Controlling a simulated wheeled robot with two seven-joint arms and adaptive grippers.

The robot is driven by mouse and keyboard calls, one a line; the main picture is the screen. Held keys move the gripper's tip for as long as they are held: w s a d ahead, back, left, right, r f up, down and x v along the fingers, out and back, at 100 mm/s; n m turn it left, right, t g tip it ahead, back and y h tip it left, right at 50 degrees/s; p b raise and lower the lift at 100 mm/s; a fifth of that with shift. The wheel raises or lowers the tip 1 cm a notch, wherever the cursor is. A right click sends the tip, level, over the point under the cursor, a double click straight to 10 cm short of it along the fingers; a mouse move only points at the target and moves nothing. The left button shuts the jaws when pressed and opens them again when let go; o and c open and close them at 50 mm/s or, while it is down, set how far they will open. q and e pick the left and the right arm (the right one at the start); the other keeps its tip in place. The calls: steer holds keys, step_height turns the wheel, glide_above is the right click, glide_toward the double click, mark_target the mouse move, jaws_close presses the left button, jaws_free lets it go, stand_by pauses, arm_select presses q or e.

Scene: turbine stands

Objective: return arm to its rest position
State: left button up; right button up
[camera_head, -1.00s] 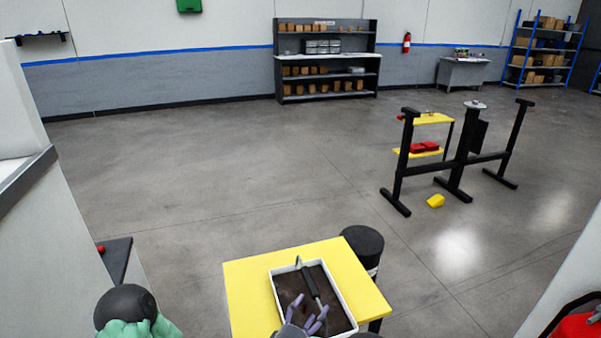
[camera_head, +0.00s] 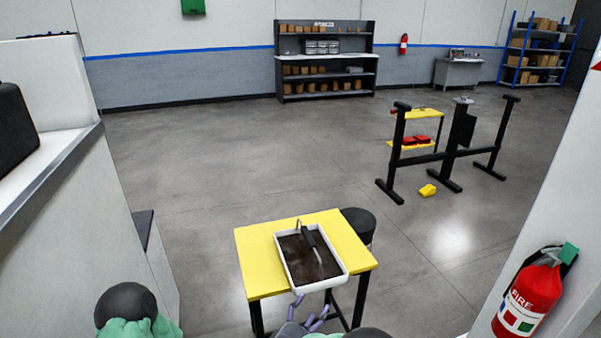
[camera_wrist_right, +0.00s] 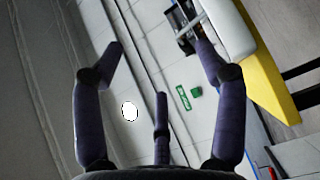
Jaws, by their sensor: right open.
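My right gripper (camera_head: 310,312) shows at the bottom of the head view, just in front of the yellow table (camera_head: 255,262). Its purple fingers are spread with nothing between them, also in the right wrist view (camera_wrist_right: 158,62). A white tray (camera_head: 322,287) with a dark brown floor sits on the table. A tool with a black handle (camera_head: 308,238) and a thin grey metal rod lies in the tray, apart from the fingers. The tray also shows in the wrist view (camera_wrist_right: 232,28), at the upper right. My left gripper is not in view.
A black stool-like cylinder (camera_head: 358,226) stands behind the table's right corner. A white counter (camera_head: 70,170) runs along the left. A fire extinguisher (camera_head: 528,300) is at the lower right.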

steer(key=s+d+f+m+g+y, duration=0.1)
steer(key=d+f+m+g+y, duration=0.2)
steer(key=f, duration=0.6)
steer(key=s+d+f+m+g+y, duration=0.1)
steer(key=d+f+m+g+y, duration=0.3)
steer(key=f, duration=0.6)
steer(key=s+f+m+g+y, duration=0.2)
steer(key=s+f+m+g, duration=0.1)
steer(key=s, duration=0.8)
steer(key=s+f+m+g+y+p, duration=0.1)
steer(key=s+f+m+g+y, duration=0.2)
steer(key=s, duration=0.9)
steer(key=shift+f+m+g, duration=0.5)
steer(key=shift+m+g, duration=0.1)
steer(key=shift+g, duration=0.5)
